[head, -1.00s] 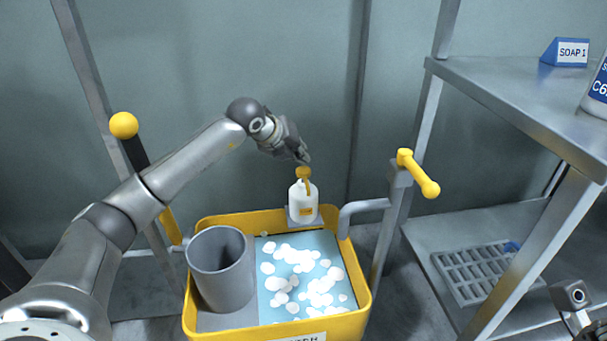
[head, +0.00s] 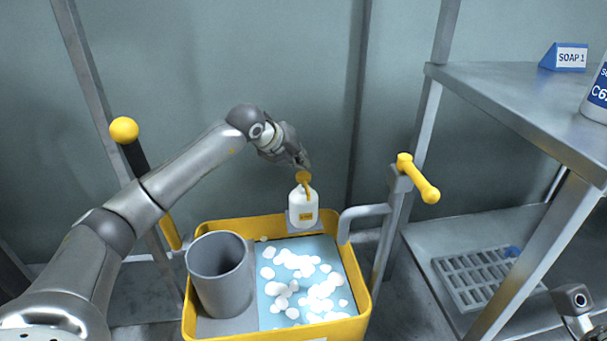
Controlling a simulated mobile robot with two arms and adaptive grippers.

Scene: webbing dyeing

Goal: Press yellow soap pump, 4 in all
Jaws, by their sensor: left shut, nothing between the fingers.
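My left gripper (head: 304,166) is shut and empty, right at the top of the pump head. Its fingertips look to touch the pump or nearly so; I cannot tell which. Part of my right arm shows at the lower right edge, with its fingers out of view.
The yellow tub (head: 365,293) holds blue liquid with white foam (head: 300,285) and a grey cylinder (head: 222,275). A yellow-handled crank (head: 418,179) stands right of it. A metal shelf (head: 500,90) at the right carries a blue SOAP 1 sign (head: 564,57) and a labelled container (head: 598,95).

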